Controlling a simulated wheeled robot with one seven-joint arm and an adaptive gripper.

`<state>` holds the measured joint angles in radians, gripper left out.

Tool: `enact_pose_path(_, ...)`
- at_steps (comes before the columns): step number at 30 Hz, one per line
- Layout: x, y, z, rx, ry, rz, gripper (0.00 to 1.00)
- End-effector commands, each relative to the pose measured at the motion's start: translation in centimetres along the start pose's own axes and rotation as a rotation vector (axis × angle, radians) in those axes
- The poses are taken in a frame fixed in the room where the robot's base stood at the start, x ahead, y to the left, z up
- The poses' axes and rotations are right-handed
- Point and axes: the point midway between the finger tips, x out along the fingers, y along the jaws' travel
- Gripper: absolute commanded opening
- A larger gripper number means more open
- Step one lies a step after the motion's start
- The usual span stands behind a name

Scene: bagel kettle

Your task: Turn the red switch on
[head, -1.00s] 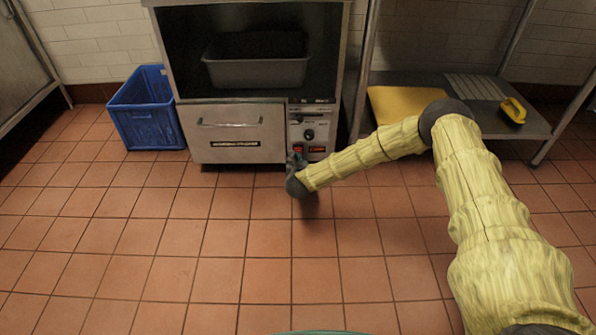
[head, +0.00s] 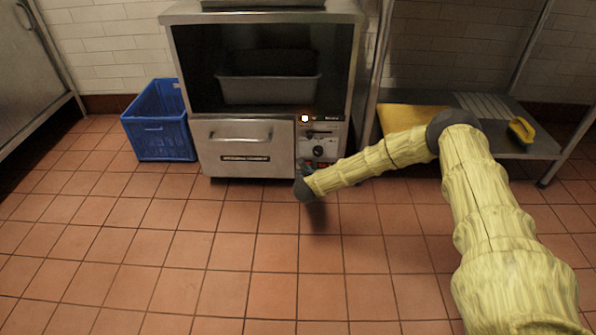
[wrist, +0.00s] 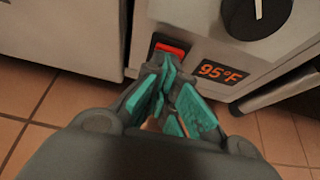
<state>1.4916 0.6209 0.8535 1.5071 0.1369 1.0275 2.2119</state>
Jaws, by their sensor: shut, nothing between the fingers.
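The red switch (wrist: 172,48) sits in a dark frame low on the appliance's control panel (wrist: 205,40), seen in the wrist view. My gripper (wrist: 163,82) is shut and empty, with its teal-padded fingertips right at the switch's lower edge. They cover part of the switch, and I cannot tell whether they touch it. An orange display beside the switch (wrist: 221,73) reads 95°F. In the head view my gripper (head: 304,167) is at the bottom of the panel, and the switch is hidden there. A small lamp (head: 305,118) glows at the panel's top.
A dark knob (wrist: 257,12) is above the display. The metal appliance (head: 235,165) holds a grey tub (head: 268,90) behind its window. A blue crate (head: 163,138) stands left. A metal shelf (head: 545,147) with a yellow-handled item (head: 521,130) stands right. The tiled floor in front is clear.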

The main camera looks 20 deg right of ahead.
Motion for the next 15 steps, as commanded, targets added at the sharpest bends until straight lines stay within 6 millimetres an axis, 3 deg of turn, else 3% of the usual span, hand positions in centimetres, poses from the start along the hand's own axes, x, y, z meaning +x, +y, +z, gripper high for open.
enact_pose_path(15,-0.4,-0.1,0.8,-0.001,0.000,-0.001,0.00)
